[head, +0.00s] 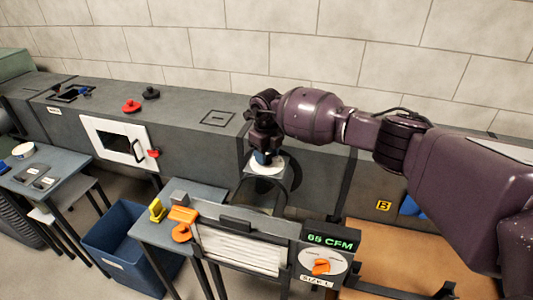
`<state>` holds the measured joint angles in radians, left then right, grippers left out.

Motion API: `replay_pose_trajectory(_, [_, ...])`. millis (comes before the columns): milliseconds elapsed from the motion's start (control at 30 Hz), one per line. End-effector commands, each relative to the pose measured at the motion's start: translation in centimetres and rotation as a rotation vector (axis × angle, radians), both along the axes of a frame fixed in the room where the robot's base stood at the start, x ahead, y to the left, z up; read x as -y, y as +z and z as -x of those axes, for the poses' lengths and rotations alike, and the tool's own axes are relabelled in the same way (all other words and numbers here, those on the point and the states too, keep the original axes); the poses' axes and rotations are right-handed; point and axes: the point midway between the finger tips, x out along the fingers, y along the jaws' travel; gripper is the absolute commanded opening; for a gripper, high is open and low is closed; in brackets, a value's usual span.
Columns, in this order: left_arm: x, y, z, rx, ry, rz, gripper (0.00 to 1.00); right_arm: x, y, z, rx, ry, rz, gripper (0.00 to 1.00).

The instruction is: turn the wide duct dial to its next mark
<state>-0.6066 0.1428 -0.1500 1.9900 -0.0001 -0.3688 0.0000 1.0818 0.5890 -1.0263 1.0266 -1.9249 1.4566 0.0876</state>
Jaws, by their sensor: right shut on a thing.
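My right gripper (264,147) reaches in from the right and points down at the big grey duct. Another white dial (338,262) with an orange knob (321,267) is on the front panel, under a green "65 CFM" display (330,241). My left gripper is not in view.
The grey duct (200,140) runs along the wall, with a white-framed hatch (115,139) and red (131,106) and black (151,93) knobs. A pleated filter (240,252), a blue bin (115,230) and a side table (50,185) stand in front.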

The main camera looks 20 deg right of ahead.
Motion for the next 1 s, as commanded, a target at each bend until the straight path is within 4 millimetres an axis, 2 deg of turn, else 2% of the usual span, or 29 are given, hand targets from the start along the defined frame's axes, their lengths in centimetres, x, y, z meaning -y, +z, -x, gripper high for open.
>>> replay_pose_trajectory(200, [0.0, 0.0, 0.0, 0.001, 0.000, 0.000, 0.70, 0.0, 0.1, -0.1, 0.001, 0.000, 0.000, 0.21])
replay_pose_trajectory(233, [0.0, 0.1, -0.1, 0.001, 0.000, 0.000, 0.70, 0.0, 0.1, -0.1, 0.001, 0.000, 0.000, 0.46])
replay_pose_trajectory(400, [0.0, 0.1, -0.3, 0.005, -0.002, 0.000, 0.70, 0.0, 0.1, 0.0, 0.001, 0.000, 0.000, 0.70])
replay_pose_trajectory(767, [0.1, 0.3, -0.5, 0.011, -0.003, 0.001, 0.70, 0.0, 0.6, -0.1, 0.002, 0.001, 0.000, 0.70])
replay_pose_trajectory(1000, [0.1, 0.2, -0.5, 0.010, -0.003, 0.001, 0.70, 0.1, 4.2, -0.1, 0.005, 0.002, 0.001, 0.70])
